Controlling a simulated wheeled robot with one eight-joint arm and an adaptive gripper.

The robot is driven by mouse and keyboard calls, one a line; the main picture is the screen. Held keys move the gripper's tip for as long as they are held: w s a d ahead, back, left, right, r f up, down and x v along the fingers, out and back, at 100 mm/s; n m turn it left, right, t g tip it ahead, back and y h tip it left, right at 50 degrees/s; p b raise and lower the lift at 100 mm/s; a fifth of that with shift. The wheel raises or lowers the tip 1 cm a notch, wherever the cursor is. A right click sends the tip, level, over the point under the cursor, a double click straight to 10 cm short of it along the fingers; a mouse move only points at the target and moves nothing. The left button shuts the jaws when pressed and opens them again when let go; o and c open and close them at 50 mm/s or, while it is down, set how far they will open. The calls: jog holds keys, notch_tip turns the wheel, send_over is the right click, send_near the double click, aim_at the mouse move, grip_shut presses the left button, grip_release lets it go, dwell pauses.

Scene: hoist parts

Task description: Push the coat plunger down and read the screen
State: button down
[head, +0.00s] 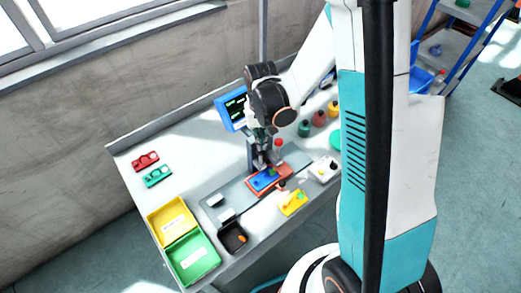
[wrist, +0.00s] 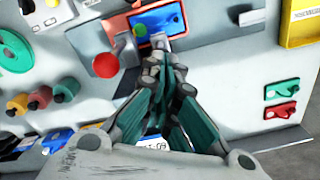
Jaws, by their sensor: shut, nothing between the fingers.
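My gripper (head: 262,161) is shut and empty, pointing down over the fixture; it also shows in the wrist view (wrist: 165,62). A red ball knob on a post (head: 278,144) stands close beside it, and shows in the wrist view (wrist: 105,65). I cannot tell whether this is the coat plunger. A blue part (head: 264,180) lies on a red base (head: 285,170) just in front of the fingertips. The blue-framed screen (head: 226,115) stands behind, lit with green text too small to read, partly covered by my arm.
Yellow (head: 154,217) and green (head: 212,262) trays and a black bin (head: 233,251) line the left front. Red (head: 146,160) and green (head: 158,176) parts lie left. Several coloured knobs, a white box (head: 324,176) and a yellow block (head: 294,209) are right. The left bench surface is largely clear.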

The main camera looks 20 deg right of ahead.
aim_at(261, 152)
jog(key=shift+f+b, duration=3.25)
jog(key=shift+f, duration=0.1)
jog(key=shift+r, duration=0.15)
jog(key=shift+s, duration=0.1)
notch_tip(261, 152, up, 7)
jog(key=p, duration=0.4)
